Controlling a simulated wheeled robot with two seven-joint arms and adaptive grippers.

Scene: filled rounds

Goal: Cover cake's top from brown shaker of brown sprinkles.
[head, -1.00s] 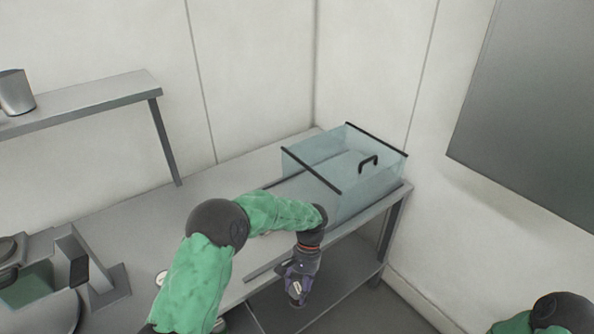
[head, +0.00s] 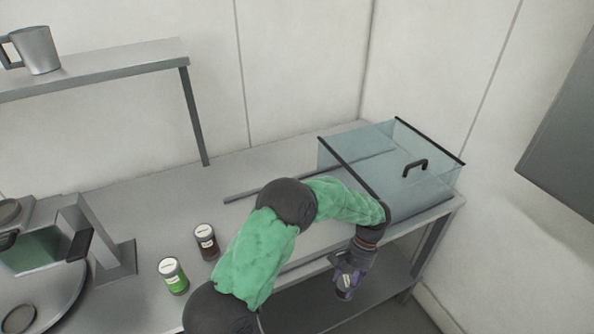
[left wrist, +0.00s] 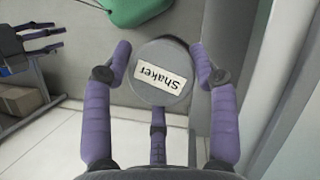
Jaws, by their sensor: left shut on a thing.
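My left gripper (head: 346,282) is shut on a shaker (left wrist: 160,72), held out in front of the bench. In the left wrist view the shaker's round grey end, with a white "Shaker" label, sits between the purple fingers. Its side colour is hidden from me. A brown shaker (head: 206,244) with a pale lid stands upright on the bench, left of my left arm. A green shaker (head: 174,278) stands in front of it. I cannot make out a cake.
A clear case (head: 436,184) with a black handle stands at the bench's right end. A grey machine (head: 86,240) stands at the left. A metal mug (head: 37,48) is on the raised shelf (head: 120,68). The bench (head: 165,205) is bare behind the shakers.

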